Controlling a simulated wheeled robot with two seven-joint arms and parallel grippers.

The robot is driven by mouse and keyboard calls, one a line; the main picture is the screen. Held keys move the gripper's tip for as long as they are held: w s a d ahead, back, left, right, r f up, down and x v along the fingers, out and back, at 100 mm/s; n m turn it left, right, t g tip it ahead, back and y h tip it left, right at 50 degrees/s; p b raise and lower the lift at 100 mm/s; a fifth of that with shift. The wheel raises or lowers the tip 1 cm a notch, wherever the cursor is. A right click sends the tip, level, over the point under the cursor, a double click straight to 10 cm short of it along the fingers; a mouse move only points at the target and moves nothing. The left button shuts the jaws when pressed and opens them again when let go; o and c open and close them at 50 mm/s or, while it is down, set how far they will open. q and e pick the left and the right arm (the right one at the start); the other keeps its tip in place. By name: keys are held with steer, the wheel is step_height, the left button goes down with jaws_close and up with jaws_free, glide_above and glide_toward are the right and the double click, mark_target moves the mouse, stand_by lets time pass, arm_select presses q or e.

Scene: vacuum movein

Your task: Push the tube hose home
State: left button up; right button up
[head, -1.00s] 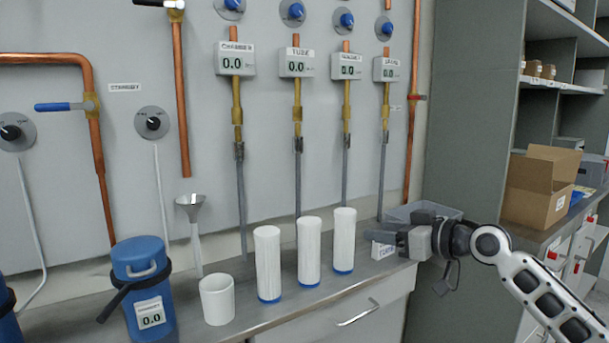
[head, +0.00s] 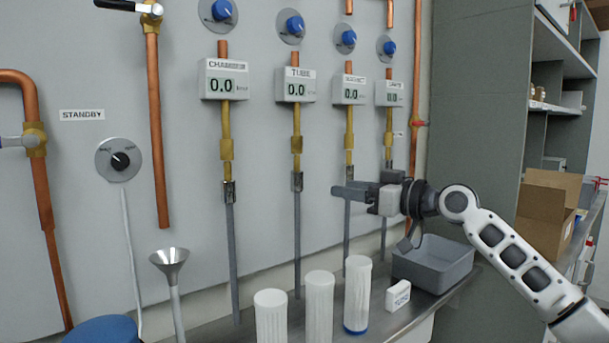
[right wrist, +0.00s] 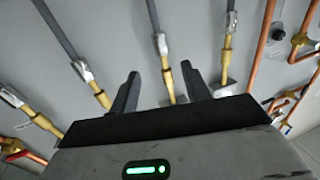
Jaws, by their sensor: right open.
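The grey tube hose (head: 297,235) hangs below the second gauge from the left, labelled like "TUBE" (head: 295,85). Its silver clamp end (head: 297,181) meets the lower end of a brass fitting (head: 297,145); how far it is seated cannot be told. My right gripper (head: 338,191) is open and empty, to the right of this hose at about clamp height, in front of the third hose. In the right wrist view, its spread fingers (right wrist: 160,78) point toward the wall. A clamp and brass fitting (right wrist: 161,50), seemingly the tube line's, show between and beyond them. My left gripper is out of view.
Similar hoses hang either side, such as the chamber hose (head: 232,250) on the left. The wall in front of the hoses is otherwise open.

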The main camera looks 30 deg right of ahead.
mark_target(302, 181)
steer(key=p+x, duration=0.4)
steer(key=x, duration=0.6)
steer(key=shift+w+a+r, duration=0.15)
steer(key=shift+w, duration=0.1)
steer(key=shift+w+a, duration=0.2)
steer(key=shift+w, duration=0.25)
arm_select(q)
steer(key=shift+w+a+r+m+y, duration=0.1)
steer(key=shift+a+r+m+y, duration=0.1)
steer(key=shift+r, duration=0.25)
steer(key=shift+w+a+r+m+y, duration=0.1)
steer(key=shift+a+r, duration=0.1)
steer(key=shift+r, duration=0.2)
